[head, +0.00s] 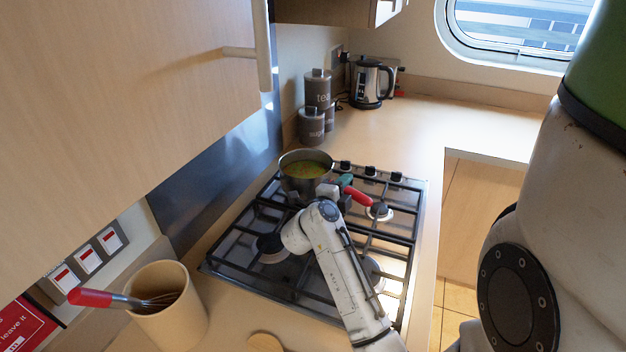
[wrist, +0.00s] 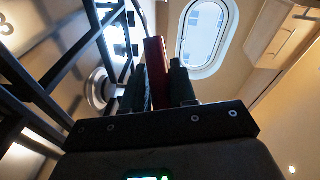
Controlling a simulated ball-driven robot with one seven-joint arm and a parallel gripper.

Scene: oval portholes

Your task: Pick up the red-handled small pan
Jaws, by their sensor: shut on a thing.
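The small pan (head: 290,184) is a metal pot with greenish-yellow soup in it. It is upright at the far left part of the hob (head: 232,262). I cannot tell whether its base touches the grate. Its red handle (head: 358,197) points right, toward the front right of the hob. My gripper (head: 340,187) is at the handle, partly hidden behind my wrist. In the wrist view the red handle (wrist: 155,60) stands between the two dark fingers of my gripper (wrist: 157,88), which are shut on it.
Tea and sugar canisters (head: 318,90) and a kettle (head: 368,82) stand behind the hob. A beige utensil pot (head: 170,315) with a red-handled whisk (head: 120,300) is at the front left. A wooden cupboard (head: 120,90) overhangs the left. The counter at back right is clear.

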